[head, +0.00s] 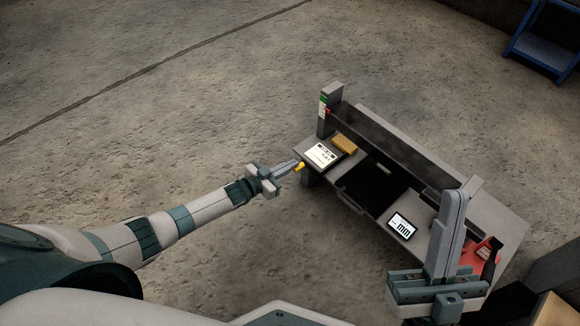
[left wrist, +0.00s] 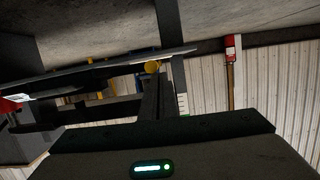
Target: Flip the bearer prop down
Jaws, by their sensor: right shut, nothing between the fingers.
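A yellow knob (head: 300,166) sticks out at the near left corner of the grey bench (head: 509,222). It also shows in the left wrist view (left wrist: 152,67), just past my fingertips. I cannot tell whether it belongs to the bearer prop; no other part is clearly the prop. My left gripper (head: 297,164) reaches in from the left, its fingers close together and their tips at the knob. Whether they touch or hold it is unclear. My right gripper (head: 457,196) is shut and empty over the bench's right part, hiding some of the bench behind it.
On the bench are a white printed panel (head: 322,155), a yellow-brown block (head: 345,145), a dark recess (head: 372,183), a small display (head: 402,225) and a red part (head: 484,253). A dark beam (head: 395,150) runs along the back from a grey post (head: 331,95). The left floor is clear.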

